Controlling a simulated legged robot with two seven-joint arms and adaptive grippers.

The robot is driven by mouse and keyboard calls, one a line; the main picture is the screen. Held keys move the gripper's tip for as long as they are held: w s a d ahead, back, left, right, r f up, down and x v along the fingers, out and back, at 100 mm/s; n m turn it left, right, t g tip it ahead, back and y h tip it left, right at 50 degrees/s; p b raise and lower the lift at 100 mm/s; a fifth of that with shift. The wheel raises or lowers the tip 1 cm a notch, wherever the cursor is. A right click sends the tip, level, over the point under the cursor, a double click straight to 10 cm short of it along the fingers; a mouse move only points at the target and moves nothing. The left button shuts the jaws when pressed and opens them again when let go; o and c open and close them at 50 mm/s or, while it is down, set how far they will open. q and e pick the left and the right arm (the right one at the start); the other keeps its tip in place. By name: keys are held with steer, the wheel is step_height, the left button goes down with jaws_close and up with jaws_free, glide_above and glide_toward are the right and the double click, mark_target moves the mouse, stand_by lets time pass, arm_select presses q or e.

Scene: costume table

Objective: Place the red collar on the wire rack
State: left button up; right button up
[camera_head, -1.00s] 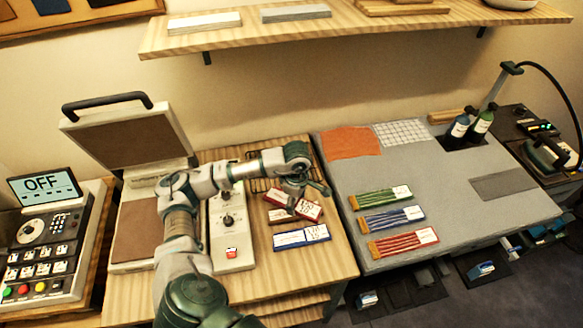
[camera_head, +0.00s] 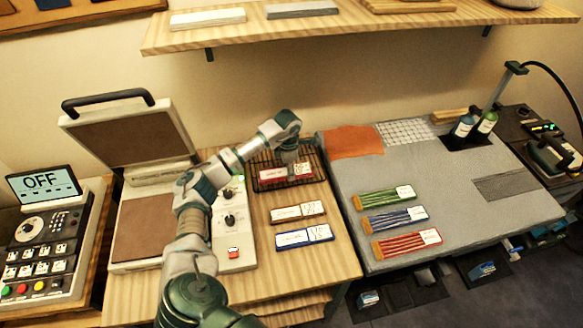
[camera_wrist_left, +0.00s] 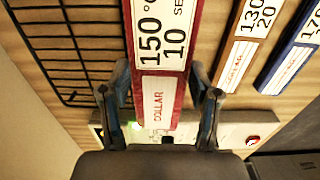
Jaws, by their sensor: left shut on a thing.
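The red collar (camera_head: 272,174), a narrow red piece with a white label, shows between the two fingers of my left gripper (camera_head: 291,170). In the left wrist view, the collar (camera_wrist_left: 157,100) carries a 150 °C, 10 SEC label, and the gripper's fingers (camera_wrist_left: 160,108) are closed along its sides. In the head view, the collar overlaps the dark wire rack (camera_head: 261,157). In the left wrist view, the rack's bars (camera_wrist_left: 70,45) are left of the collar. I cannot tell whether the collar touches the rack. My right gripper is not in view.
A brown collar (camera_head: 285,215) and a blue collar (camera_head: 290,240) lie on the wooden table in front of the rack. An open press (camera_head: 135,135) stands left. A grey table (camera_head: 440,190) with several coloured bundles is right. A shelf (camera_head: 350,25) runs above.

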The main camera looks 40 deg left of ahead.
arm_select(q)
steer(key=w+a, duration=0.1)
steer(key=w+a+f, duration=0.1)
steer(key=w+a, duration=0.1)
steer(key=shift+w, duration=0.1)
steer(key=shift+d+f, duration=1)
steer(key=shift+f, duration=0.35)
steer(key=shift+a, duration=0.15)
steer(key=o, duration=0.8)
steer(key=shift+a+f, duration=0.2)
steer(key=shift+a, duration=0.05)
steer(key=o, duration=0.5)
steer(key=shift+a, duration=0.2)
steer(key=shift+c, duration=0.2)
steer(key=shift+a+f, duration=0.15)
steer(key=shift+a, duration=0.05)
steer(key=shift+d, duration=0.35)
steer(key=shift+d+r, duration=0.2)
steer(key=shift+r, duration=6.05)
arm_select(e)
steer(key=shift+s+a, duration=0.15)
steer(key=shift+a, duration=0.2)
